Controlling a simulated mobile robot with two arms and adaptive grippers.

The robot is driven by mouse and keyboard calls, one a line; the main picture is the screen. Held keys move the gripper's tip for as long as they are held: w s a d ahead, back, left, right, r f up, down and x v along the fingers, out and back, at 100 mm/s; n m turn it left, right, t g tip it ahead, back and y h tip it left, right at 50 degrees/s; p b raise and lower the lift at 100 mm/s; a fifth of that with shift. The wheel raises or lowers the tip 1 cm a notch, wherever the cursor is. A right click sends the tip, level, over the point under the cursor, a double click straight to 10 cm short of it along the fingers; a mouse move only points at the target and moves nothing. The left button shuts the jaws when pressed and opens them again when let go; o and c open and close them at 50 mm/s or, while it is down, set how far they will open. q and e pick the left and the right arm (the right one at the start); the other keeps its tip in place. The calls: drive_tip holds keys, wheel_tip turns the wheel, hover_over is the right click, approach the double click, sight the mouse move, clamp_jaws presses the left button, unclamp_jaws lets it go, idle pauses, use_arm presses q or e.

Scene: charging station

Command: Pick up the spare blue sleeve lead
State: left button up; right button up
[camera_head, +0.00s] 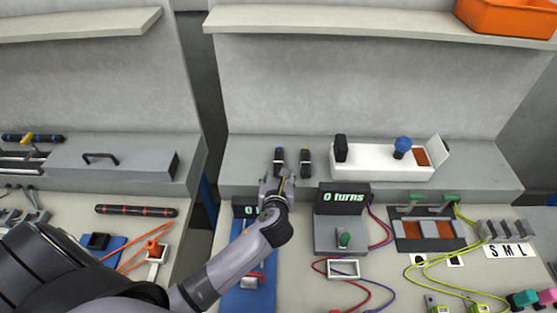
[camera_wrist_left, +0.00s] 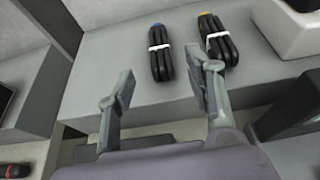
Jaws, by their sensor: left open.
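The spare blue sleeve lead (camera_wrist_left: 161,62) is a black folded bundle with a white band and a blue end, lying on the raised grey ledge (camera_wrist_left: 130,50). In the head view this lead (camera_head: 279,157) sits at the back, just beyond my left gripper (camera_head: 281,184). In the left wrist view my left gripper (camera_wrist_left: 160,80) is open, with the lead ahead between the directions of its two fingers. The fingers look apart from it and nothing is held. My right gripper is not in view.
A similar lead with a yellow end (camera_wrist_left: 218,42) lies close to its right, near the right finger. A white box (camera_head: 375,160) stands farther right on the ledge. A "0 turns" display unit (camera_head: 343,200) stands in front. An orange bin (camera_head: 505,15) is on the upper shelf.

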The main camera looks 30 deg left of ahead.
sight(278, 165)
use_arm(q)
drive_tip(key=x, duration=0.3)
drive_tip(key=shift+w+a+f, duration=0.1)
drive_tip(key=shift+w+a, duration=0.05)
drive_tip(key=shift+w, duration=0.15)
drive_tip(key=p+x, duration=0.1)
drive_tip(key=x, duration=0.2)
drive_tip(key=shift+w+f, duration=0.1)
drive_tip(key=shift+f, duration=0.1)
drive_tip(key=shift+w+a+f, duration=0.2)
drive_tip(key=shift+w, duration=0.25)
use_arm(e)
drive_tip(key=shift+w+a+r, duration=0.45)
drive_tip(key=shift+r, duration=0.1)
use_arm(q)
drive_tip(key=shift+c, duration=0.2)
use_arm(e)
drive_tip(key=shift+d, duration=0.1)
use_arm(q)
drive_tip(key=shift+c, duration=0.6)
clamp_jaws()
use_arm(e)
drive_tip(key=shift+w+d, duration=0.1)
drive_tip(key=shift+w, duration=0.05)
